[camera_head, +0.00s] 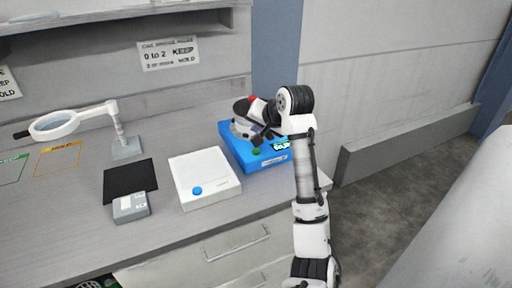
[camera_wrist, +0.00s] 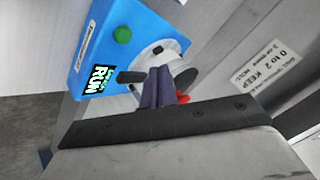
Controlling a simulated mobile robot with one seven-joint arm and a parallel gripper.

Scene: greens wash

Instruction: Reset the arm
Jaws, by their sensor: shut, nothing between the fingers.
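My arm rises from the bottom right in the head view and bends over at the top toward the left. My gripper (camera_head: 262,135) is over the blue machine (camera_head: 232,152) at the right end of the counter, and the arm partly hides that machine. In the wrist view my gripper (camera_wrist: 160,72) has its dark fingers together with nothing between them. Beyond the fingers is the blue machine (camera_wrist: 105,35), with a green button, a display reading RUN and a round grey part. I cannot tell whether the fingers touch the machine.
A white box with a blue button (camera_head: 204,178) stands left of the machine. A black mat (camera_head: 128,177), a small grey box (camera_head: 130,207) and a magnifier lamp (camera_head: 58,124) are farther left. Open floor (camera_head: 410,180) lies right of the counter. A wall and shelf are behind.

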